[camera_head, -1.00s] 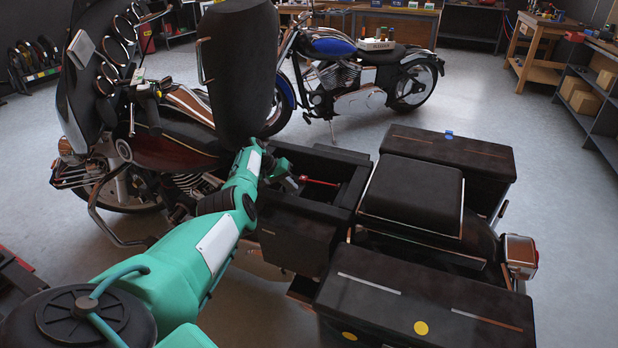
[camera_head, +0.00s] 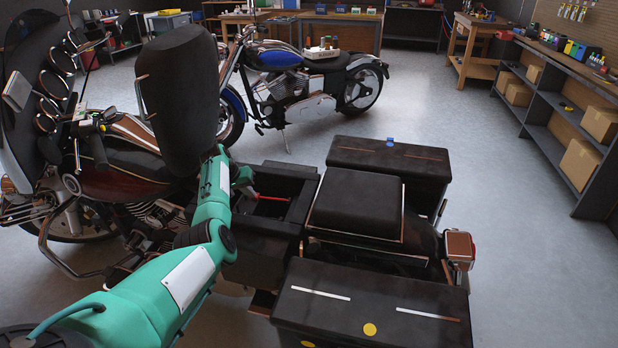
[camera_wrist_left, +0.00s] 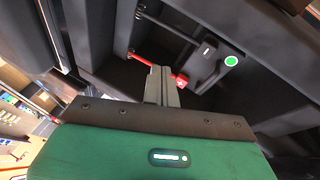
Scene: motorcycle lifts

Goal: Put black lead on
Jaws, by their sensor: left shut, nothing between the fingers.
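My left gripper (camera_head: 246,186) reaches into the open black compartment (camera_head: 296,172) under the raised seat. In the left wrist view its fingers (camera_wrist_left: 161,84) are shut together and hold nothing. A red lead (camera_wrist_left: 143,57) runs to a red cap with a white plus (camera_wrist_left: 181,81), just right of the fingertips; contact cannot be told. A black block (camera_wrist_left: 209,66) sits beyond it, beside a green dot (camera_wrist_left: 231,61). A dark lead or rod (camera_wrist_left: 165,25) crosses above; I cannot tell if it is the black lead. The red lead also shows in the head view (camera_head: 270,198). My right gripper is out of view.
The raised seat (camera_head: 180,85) stands left of the compartment. A black pad (camera_head: 357,205) and two side cases (camera_head: 390,160) lie to the right. A blue motorcycle (camera_head: 300,80) stands behind. Open floor lies right, before the shelves (camera_head: 560,125).

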